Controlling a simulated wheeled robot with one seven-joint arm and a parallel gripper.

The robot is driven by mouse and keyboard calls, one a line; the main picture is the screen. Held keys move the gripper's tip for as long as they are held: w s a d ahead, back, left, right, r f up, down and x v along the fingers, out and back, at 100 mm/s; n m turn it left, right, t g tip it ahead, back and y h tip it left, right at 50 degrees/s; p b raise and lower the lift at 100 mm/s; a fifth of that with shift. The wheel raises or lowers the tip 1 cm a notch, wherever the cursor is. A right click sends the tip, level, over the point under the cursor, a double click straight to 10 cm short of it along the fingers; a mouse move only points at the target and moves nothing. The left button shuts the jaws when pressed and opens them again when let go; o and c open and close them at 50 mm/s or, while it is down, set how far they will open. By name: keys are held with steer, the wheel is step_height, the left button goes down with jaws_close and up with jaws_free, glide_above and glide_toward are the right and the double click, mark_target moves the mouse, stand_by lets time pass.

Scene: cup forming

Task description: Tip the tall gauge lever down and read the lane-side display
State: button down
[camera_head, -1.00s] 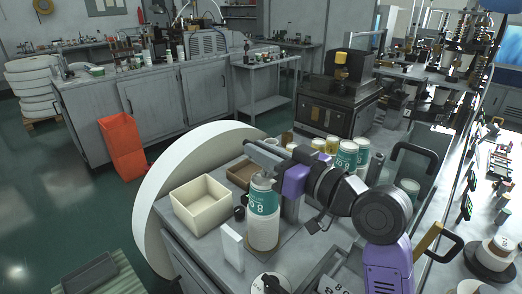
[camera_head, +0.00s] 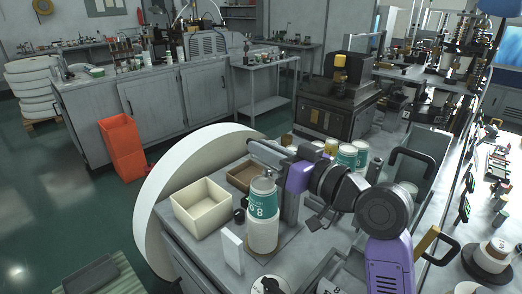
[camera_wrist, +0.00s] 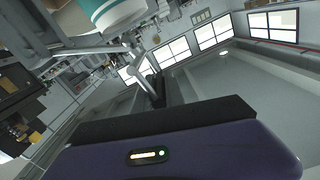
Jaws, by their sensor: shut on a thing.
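The tall grey gauge (camera_head: 290,208) stands on the bench beside a white and green cup (camera_head: 262,203), on a stack of similar colour. A grey bar, which looks like its lever (camera_head: 262,150), extends left above the cup. My gripper (camera_head: 282,164) reaches in from the right at the lever's height. It is shut on what appears to be the lever; its fingertips are hard to make out. In the wrist view, a thin grey rod (camera_wrist: 147,84) lies beyond my purple gripper body, and part of a cup (camera_wrist: 103,10) shows above. No display reading is legible.
A cream open box (camera_head: 203,213) and a brown tray (camera_head: 243,176) stand left of the cup. A white upright slab (camera_head: 232,252) is in front. Several cups (camera_head: 347,156) and a dark machine (camera_head: 338,100) are behind.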

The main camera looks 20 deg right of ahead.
steer(key=shift+w+d+r+m, duration=0.1)
steer(key=shift+d+r+m, duration=0.15)
steer(key=shift+d+m, duration=0.05)
steer(key=c, duration=1.4)
jaws_free()
steer(key=b+v, duration=0.2)
steer(key=v, duration=0.5)
steer(key=shift+s, duration=0.4)
steer(key=shift+d, duration=0.15)
